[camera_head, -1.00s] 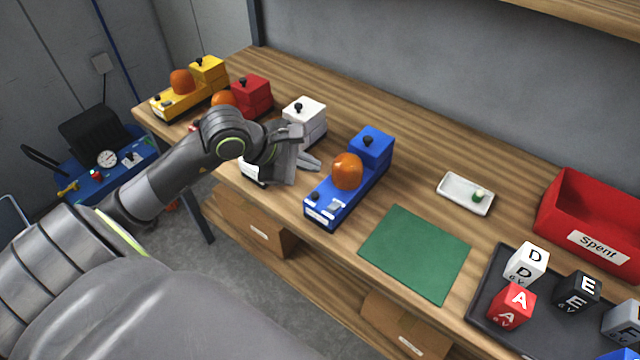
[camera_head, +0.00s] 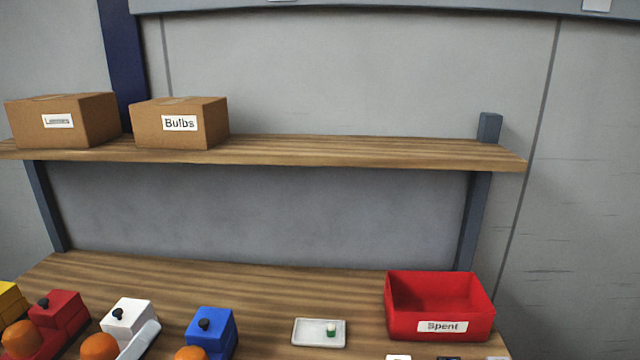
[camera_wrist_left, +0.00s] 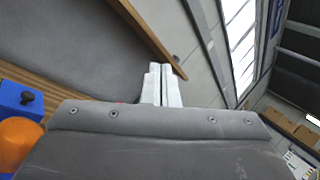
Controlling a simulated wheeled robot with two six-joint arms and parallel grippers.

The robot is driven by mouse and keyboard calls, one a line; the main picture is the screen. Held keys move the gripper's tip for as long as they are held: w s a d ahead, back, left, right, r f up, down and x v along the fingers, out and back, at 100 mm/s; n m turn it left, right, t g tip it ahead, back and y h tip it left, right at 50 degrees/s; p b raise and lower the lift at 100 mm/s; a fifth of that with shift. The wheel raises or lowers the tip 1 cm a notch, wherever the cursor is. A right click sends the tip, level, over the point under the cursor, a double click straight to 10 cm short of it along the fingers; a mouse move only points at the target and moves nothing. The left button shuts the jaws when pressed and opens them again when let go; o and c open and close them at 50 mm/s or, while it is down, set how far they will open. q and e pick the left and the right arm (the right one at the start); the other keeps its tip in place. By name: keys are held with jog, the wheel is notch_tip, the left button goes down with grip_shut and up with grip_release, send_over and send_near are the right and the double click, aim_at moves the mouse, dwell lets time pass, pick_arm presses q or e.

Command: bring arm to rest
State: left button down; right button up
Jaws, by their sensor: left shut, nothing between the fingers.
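My left gripper shows in the left wrist view (camera_wrist_left: 162,84) with its two pale fingers together and nothing between them. My left arm is otherwise out of the head view. My right gripper is in neither view.
Red (camera_head: 62,308), yellow (camera_head: 9,300) and blue (camera_head: 212,328) units with orange domes stand along the bench. A small white tray (camera_head: 303,331) and a red Spent bin (camera_head: 398,320) stand to the right. A wooden shelf (camera_head: 350,152) with the Bulbs box (camera_head: 180,135) hangs above.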

pick_arm(q)
jog(key=a+f+n+y, duration=0.3)
jog(key=a+n+y, duration=0.4)
jog(key=n, duration=0.4)
jog(key=a+f+n+y, duration=0.3)
jog(key=a+n+y, duration=0.1)
jog(key=n+y, duration=0.6)
jog(key=s+a+f+n+g+y, duration=0.25)
jog(key=s+f+n+g, duration=0.4)
jog(key=f+n, duration=0.4)
jog(key=s+d+f+n+g+h, duration=0.2)
jog(key=s+d+f+g+h, duration=0.1)
jog(key=s+d+f+g, duration=0.25)
jog(key=s+d+f+n+g+h, duration=0.1)
jog(key=s+d+f+g+h, duration=0.2)
jog(key=s+f, duration=0.5)
jog(key=a+f+g, duration=0.2)
jog(key=a+f, duration=0.1)
jog(key=f, duration=2.3)
jog(key=s+d+f+g, duration=0.1)
jog(key=s+f, duration=1.3)
jog(key=f, duration=0.1)
jog(key=shift+s+d+f+h, duration=0.15)
jog(key=shift+h, duration=0.2)
